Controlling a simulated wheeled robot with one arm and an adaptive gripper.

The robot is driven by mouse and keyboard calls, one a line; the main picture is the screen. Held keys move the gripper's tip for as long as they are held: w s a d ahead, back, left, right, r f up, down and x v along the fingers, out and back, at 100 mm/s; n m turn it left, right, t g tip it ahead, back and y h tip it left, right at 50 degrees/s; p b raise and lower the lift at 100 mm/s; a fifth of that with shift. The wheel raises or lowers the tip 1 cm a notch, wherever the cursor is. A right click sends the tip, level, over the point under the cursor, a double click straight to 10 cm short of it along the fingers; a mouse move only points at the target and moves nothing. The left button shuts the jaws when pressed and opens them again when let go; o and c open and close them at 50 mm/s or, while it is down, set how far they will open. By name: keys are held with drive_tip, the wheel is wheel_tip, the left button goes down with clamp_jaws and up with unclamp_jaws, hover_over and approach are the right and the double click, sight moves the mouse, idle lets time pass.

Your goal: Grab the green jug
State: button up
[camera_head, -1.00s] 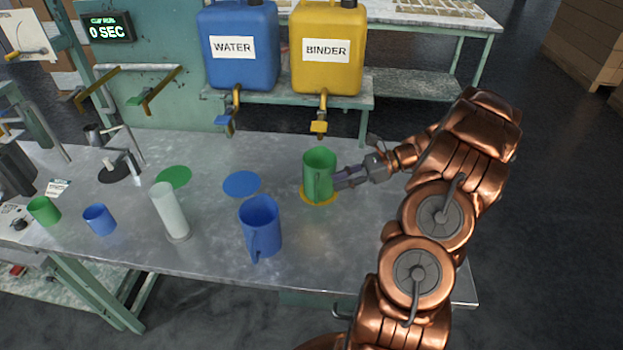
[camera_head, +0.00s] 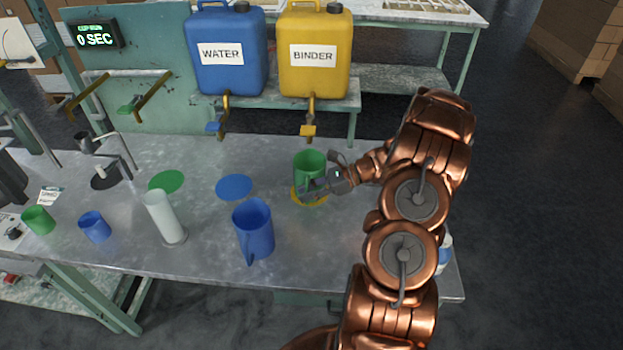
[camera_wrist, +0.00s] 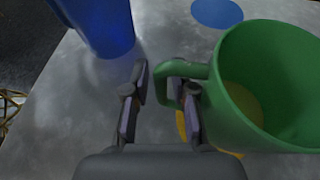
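The green jug (camera_head: 309,163) stands upright on the yellow disc (camera_head: 323,199) on the metal table, below the yellow binder container. My gripper (camera_head: 314,188) is at the near side of the jug and hides its handle in the head view. In the wrist view, the green jug (camera_wrist: 270,85) is at the right with its handle (camera_wrist: 183,69) pointing left. My gripper (camera_wrist: 164,90) is open, with the handle between its fingers. The right finger lies close to the handle, between it and the jug body; contact is unclear. The left finger is apart from the handle.
A blue jug (camera_head: 253,230) stands left of my gripper. A white cylinder (camera_head: 164,217), a small blue cup (camera_head: 95,227) and a small green cup (camera_head: 38,220) stand further left.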

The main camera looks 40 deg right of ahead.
drive_tip(key=shift+c, duration=0.2)
clamp_jaws()
drive_tip(key=shift+r, duration=0.1)
idle(0.4)
